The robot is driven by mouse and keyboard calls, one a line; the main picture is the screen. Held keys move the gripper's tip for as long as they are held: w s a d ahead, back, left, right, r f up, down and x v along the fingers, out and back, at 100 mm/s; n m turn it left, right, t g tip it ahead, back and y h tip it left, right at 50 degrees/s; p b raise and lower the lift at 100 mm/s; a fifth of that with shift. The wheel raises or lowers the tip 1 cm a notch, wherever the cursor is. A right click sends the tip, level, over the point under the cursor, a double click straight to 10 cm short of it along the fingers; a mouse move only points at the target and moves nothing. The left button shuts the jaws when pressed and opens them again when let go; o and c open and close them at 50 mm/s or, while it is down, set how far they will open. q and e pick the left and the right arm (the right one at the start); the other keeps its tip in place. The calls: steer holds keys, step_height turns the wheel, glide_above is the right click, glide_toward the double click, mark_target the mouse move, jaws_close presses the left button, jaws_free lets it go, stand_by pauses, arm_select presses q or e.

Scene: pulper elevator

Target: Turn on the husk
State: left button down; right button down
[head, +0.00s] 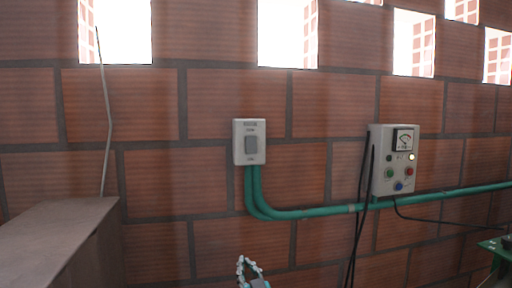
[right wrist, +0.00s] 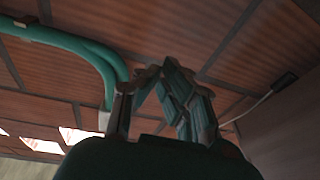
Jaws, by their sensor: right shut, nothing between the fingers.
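A white wall switch box (head: 249,142) with a grey rocker (head: 251,145) is fixed to the brick wall; its small lettering is too blurred to read. A grey control box (head: 394,160) with a dial gauge and several coloured buttons and lamps hangs further right. I cannot tell from the lettering which one is the husk control. My right gripper (head: 250,264) is at the bottom of the head view, below the switch box and apart from it. In the right wrist view my right gripper (right wrist: 166,68) is shut and empty. My left gripper is not in view.
Green conduit (head: 310,212) runs from under the switch box to the right along the wall. Black cables (head: 358,225) hang by the control box. A grey ledge (head: 62,232) stands at the lower left. The wall around the switch is clear.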

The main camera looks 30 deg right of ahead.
steer(key=s+d+r+m+t+h, duration=0.1)
steer(key=s+r+t+h, duration=0.1)
steer(key=r, duration=1)
steer(key=s+d+r+m+t+h+p, duration=0.1)
steer(key=s+r, duration=0.3)
steer(key=r, duration=0.9)
steer(key=shift+s+d+t+h, duration=0.35)
steer(key=shift+t+h, duration=0.05)
steer(key=shift+t, duration=0.4)
steer(key=p, duration=0.5)
glide_toward(253, 141)
step_height(253, 141, up, 4)
steer(key=w, duration=0.2)
steer(key=w+d+p, duration=0.1)
steer(key=shift+w+f, duration=0.1)
steer(key=shift+f, duration=0.2)
steer(key=shift+w+f, duration=0.15)
steer(key=shift+w, duration=0.15)
